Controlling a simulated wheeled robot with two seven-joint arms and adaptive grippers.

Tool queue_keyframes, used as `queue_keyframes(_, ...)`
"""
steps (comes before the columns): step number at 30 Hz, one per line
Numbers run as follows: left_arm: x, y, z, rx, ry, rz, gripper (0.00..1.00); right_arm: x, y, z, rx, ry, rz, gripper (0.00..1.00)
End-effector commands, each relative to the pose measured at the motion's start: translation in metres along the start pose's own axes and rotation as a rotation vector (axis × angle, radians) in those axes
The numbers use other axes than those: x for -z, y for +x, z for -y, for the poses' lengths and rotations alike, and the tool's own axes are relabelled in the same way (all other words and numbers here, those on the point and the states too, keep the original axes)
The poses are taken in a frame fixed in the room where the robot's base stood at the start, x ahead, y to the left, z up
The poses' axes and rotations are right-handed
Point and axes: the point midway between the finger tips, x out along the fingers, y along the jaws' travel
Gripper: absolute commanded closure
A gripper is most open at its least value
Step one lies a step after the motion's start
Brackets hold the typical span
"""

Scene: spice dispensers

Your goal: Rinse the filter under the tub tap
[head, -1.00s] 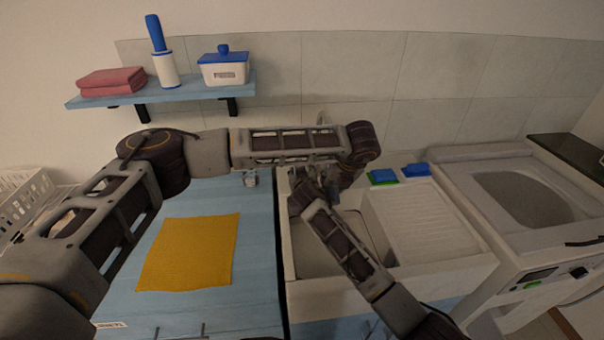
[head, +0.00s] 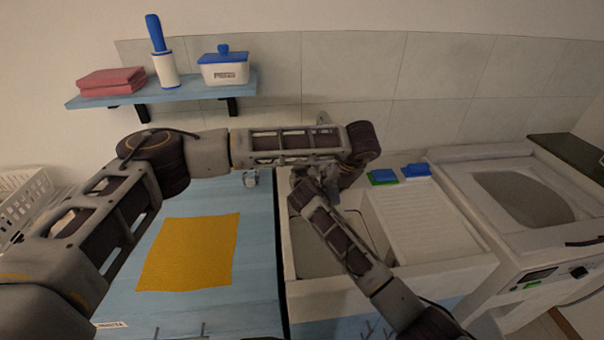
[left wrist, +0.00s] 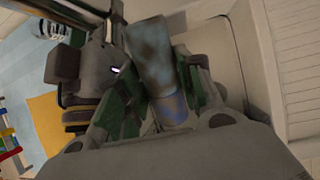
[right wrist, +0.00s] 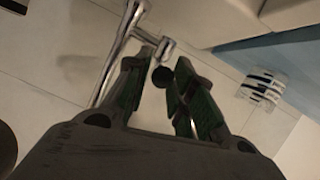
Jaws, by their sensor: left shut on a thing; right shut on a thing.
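The filter (left wrist: 152,58) is a cylinder with a mottled grey, dirty-looking upper part and a bluish lower part. My left gripper (left wrist: 160,100) is shut on it; in the head view this gripper (head: 331,182) is over the tub (head: 292,255), largely masked by my arms. The chrome tap (right wrist: 118,50) shows in the right wrist view; only its top (head: 323,118) shows behind my left arm in the head view. My right gripper (right wrist: 162,88) is shut on the tap's dark-ended handle (right wrist: 162,76). No water can be made out.
A yellow cloth (head: 188,252) lies on the blue counter (head: 255,300) left of the tub. A small striped container (head: 250,178) stands at its back. Blue and green sponges (head: 383,177) lie behind the ribbed drainboard (head: 425,220). A washing machine (head: 530,200) is at right.

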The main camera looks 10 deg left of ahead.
Motion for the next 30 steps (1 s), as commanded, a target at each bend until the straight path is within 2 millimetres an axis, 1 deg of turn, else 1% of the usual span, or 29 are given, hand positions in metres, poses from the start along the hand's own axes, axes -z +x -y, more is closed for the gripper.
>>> queue_keyframes(8, -0.0001, -0.0001, 0.0, 0.0, 0.0, 0.0, 0.88, 0.0007, -0.0001, 0.0, 0.0, 0.0, 0.002, 1.0)
queue_keyframes(18, -0.0002, -0.0002, 0.0, 0.0, 0.0, 0.0, 0.88, 0.0091, -0.0007, -0.0022, 0.01, -0.003, 0.068, 1.0)
queue_keyframes(29, -0.0001, -0.0001, 0.0, 0.0, 0.0, 0.0, 0.88, 0.0094, -0.0009, -0.002, 0.014, -0.007, 0.079, 1.0)
queue_keyframes(30, -0.0001, -0.0001, 0.0, 0.0, 0.0, 0.0, 0.88, 0.0094, -0.0009, -0.002, 0.014, -0.007, 0.079, 0.71)
